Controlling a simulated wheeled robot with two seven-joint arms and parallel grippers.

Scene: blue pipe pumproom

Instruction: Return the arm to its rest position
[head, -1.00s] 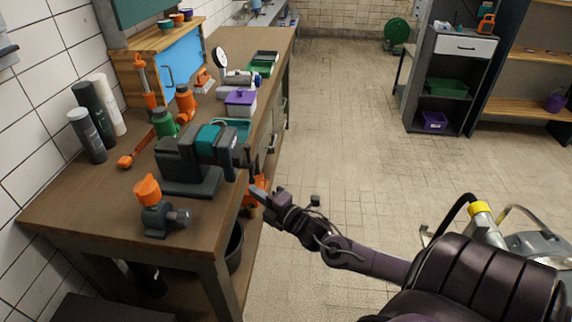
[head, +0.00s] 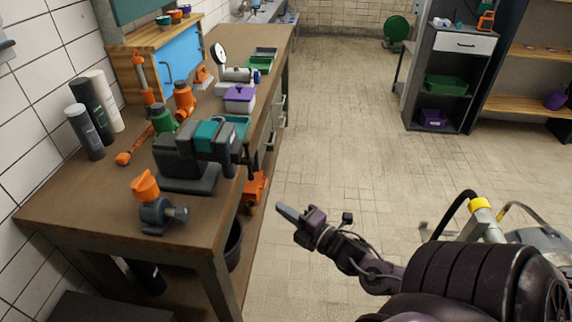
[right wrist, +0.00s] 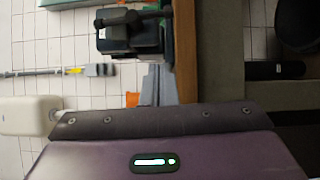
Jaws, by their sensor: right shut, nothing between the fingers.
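My right arm comes in from the lower right in the head view. Its gripper (head: 287,213) is shut and empty, over open floor to the right of the workbench (head: 70,208). It is apart from the bench edge and from the vise (head: 190,185). My left gripper is not in view.
The bench holds an orange-topped valve (head: 150,200), several bottles, a purple box (head: 239,98) and green trays. An orange item (head: 254,188) sits by the bench's right side. A grey shelf unit (head: 448,85) stands at the back right. The middle floor is clear.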

